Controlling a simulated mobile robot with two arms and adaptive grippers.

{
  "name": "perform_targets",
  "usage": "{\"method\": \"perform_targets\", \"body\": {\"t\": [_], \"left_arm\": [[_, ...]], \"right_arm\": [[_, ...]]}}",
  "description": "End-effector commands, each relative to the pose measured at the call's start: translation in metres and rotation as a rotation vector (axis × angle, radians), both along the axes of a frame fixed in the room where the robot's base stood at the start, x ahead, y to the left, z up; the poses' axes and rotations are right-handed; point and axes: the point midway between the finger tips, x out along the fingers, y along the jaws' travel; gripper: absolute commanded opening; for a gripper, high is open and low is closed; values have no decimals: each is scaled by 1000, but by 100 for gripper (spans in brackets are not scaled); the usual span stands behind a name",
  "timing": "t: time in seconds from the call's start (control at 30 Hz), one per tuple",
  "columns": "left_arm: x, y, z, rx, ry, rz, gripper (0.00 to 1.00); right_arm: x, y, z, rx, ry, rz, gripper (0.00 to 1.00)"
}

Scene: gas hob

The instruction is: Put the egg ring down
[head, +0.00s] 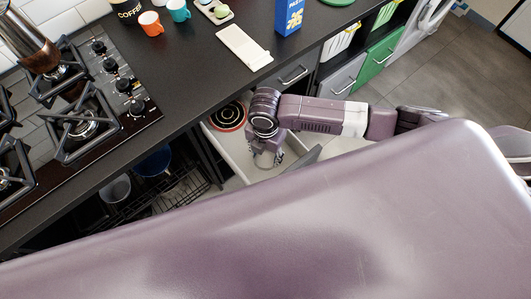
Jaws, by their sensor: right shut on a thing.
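My right gripper (267,152) points down into an open pale drawer (242,167) below the counter's front edge. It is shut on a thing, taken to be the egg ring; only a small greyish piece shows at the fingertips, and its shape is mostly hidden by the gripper. I cannot tell whether it touches the drawer floor. My left gripper is out of view.
A red and black round item (228,116) lies in the drawer, left of my gripper. A dark lower rack (165,185) stands open at left, with a blue bowl (154,161). The gas hob (110,95) and a white board (244,48) are on the counter (190,75).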

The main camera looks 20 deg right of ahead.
Motion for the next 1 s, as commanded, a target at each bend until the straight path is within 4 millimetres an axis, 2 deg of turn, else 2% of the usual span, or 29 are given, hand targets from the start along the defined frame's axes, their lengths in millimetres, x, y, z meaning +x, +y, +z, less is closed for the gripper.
{"method": "perform_targets", "body": {"t": [0.07, 0.1, 0.23, 0.5, 0.63, 1.0], "left_arm": [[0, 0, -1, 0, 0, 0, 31], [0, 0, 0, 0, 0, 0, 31], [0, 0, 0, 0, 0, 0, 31], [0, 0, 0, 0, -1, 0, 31], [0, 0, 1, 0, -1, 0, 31], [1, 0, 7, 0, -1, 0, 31]], "right_arm": [[0, 0, -3, -1, 1, 0, 23], [0, 0, -2, 0, 0, 0, 51], [0, 0, -2, 0, 0, 0, 64], [0, 0, -1, 0, 0, 0, 64], [1, 0, 9, 1, -2, 1, 64], [2, 1, 85, 2, -4, 1, 64]]}}
